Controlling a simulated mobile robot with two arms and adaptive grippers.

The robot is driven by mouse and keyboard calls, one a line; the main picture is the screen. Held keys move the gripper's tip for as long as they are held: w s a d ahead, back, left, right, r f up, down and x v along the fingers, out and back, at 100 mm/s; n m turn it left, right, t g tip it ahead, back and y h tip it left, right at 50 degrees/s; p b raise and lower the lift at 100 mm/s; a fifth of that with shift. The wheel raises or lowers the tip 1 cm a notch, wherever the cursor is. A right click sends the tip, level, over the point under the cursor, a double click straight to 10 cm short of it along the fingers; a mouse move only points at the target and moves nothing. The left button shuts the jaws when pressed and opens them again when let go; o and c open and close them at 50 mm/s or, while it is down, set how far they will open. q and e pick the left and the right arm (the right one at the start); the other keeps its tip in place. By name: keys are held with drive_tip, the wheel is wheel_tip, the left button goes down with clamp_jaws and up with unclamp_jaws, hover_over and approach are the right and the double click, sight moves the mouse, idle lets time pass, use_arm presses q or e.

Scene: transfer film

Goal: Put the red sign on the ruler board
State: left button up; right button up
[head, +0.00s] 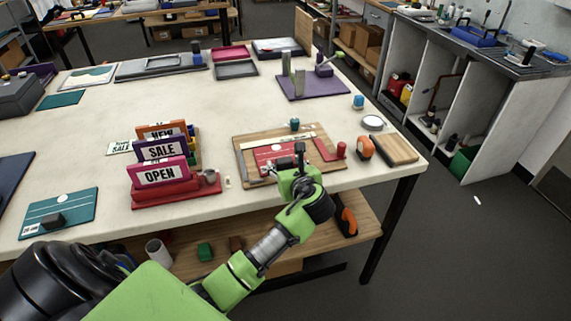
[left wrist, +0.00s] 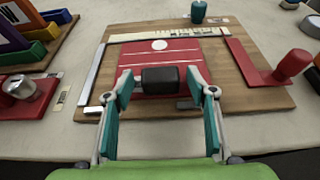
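The red sign (head: 278,157) is a flat plate with white lines and a white dot. It lies on the wooden ruler board (head: 245,168), which has a pale ruler strip (left wrist: 165,34) at its back and a white strip along its left. The red sign also shows in the left wrist view (left wrist: 130,57), with a dark block (left wrist: 160,79) on its near part. My left gripper (left wrist: 160,84) is over the sign's near part, its teal fingers on either side of the block with a gap at each side. It is open. My right gripper is not in view.
A red angled piece with a knob (left wrist: 290,66) lies on the board's right side. A teal cylinder (left wrist: 199,12) stands at its back. Upright signs in a red rack (head: 176,194) stand left. An orange tool (head: 364,147) and wooden block (head: 397,149) lie right. The table's middle is clear.

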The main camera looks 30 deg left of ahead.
use_arm(q)
drive_tip(key=shift+d+r, duration=0.1)
drive_tip(key=shift+r, duration=0.05)
drive_tip(key=v, duration=1.2)
drive_tip(key=shift+b, duration=0.3)
drive_tip(key=shift+w, duration=0.1)
